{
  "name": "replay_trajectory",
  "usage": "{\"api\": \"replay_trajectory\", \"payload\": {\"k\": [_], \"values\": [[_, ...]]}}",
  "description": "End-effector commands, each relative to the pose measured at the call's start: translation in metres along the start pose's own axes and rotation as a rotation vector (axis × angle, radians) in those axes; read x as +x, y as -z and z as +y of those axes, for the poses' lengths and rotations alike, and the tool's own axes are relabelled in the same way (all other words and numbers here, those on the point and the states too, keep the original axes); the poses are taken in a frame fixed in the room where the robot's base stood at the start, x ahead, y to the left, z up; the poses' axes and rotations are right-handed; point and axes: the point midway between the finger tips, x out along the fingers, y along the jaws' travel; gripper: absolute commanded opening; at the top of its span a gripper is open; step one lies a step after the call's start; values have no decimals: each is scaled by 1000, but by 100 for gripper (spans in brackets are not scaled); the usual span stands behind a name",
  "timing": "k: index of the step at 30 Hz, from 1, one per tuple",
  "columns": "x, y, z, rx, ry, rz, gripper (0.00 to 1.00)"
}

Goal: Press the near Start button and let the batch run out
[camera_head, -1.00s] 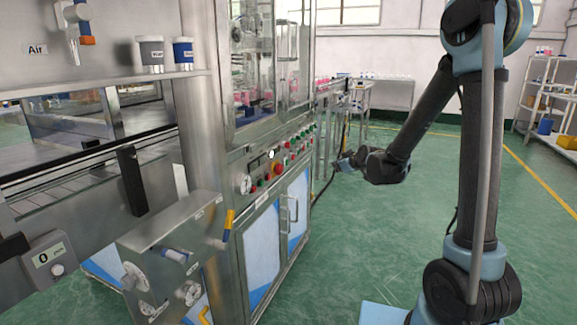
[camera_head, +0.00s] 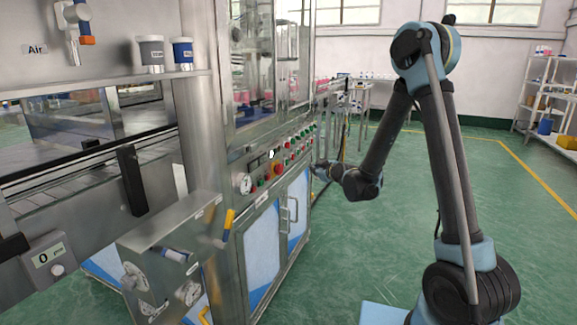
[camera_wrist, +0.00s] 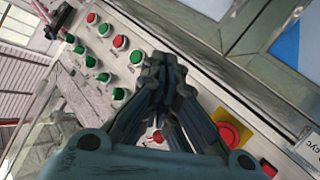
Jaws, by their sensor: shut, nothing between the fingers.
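The machine's control panel (camera_head: 262,165) carries rows of green and red buttons; their labels are too small to read, so I cannot tell which is the near Start button. In the wrist view, a green button (camera_wrist: 136,57) sits just left of the tips of my gripper (camera_wrist: 155,62), and another green button (camera_wrist: 118,93) lies lower left. My gripper is shut and empty, pointing at the panel; contact with it cannot be judged. In the head view my gripper (camera_head: 318,171) is beside the panel's far end. Its fingers partly hide a red button (camera_wrist: 157,136).
A red emergency stop on yellow (camera_wrist: 229,134) is right of my fingers in the wrist view. Machine doors with handles (camera_head: 290,210) lie below the panel. A counter display (camera_head: 45,258) reads 0.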

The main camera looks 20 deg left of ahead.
Motion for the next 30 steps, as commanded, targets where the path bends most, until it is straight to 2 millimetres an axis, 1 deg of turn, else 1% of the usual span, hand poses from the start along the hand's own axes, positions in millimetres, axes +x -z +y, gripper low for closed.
{"api": "replay_trajectory", "payload": {"k": [5,21,30], "values": [[9,6,-6,0,2,0,0],[51,37,-37,-1,2,0,0],[60,44,-44,1,1,0,0]]}}
